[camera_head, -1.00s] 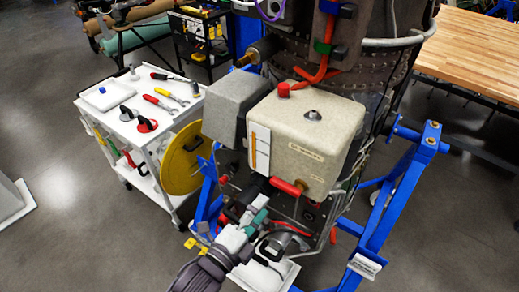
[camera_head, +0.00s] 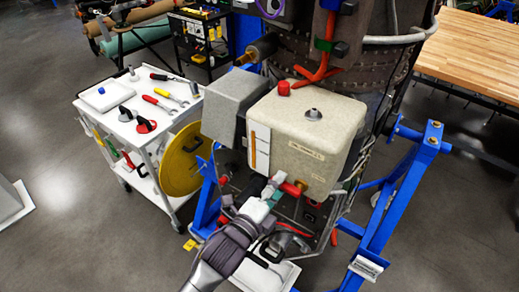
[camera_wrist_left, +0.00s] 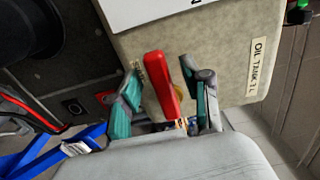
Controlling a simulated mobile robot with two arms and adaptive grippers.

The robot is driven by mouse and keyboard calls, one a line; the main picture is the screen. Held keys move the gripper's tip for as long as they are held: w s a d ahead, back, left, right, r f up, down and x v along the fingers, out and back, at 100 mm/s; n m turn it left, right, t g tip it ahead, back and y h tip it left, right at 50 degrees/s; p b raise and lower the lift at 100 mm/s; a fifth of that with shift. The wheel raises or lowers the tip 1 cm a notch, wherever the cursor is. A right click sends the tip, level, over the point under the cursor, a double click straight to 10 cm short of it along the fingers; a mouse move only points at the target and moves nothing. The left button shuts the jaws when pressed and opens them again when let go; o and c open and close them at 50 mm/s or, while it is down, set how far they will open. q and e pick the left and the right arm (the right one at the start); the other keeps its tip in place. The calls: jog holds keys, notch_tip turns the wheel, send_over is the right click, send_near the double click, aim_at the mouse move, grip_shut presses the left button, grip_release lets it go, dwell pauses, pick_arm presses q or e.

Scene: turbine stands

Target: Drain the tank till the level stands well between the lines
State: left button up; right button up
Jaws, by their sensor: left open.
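The beige oil tank (camera_head: 310,135) hangs on the dark drum. It also fills the top of the left wrist view (camera_wrist_left: 215,45). Its pale sight gauge (camera_head: 259,147) shows an orange column; the level lines are too small to read. A red lever handle (camera_head: 293,188) sits low on the tank's front. My left gripper (camera_head: 274,188) is at this handle, open. In the left wrist view the red handle (camera_wrist_left: 160,85) stands between the two teal-padded fingers, with gaps visible. A white tray (camera_head: 285,275) lies below the tank, partly hidden by my left arm. My right gripper is not in view.
A grey box (camera_head: 227,107) adjoins the tank on the left. Blue stand legs (camera_head: 395,205) flank it. A white tool cart (camera_head: 120,110) stands left, with a yellow disc (camera_head: 182,160) at its side. A wooden table (camera_head: 480,50) is back right.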

pick_arm(q)
jog(key=shift+p, duration=0.35)
dwell(0.3)
grip_shut()
dwell(0.5)
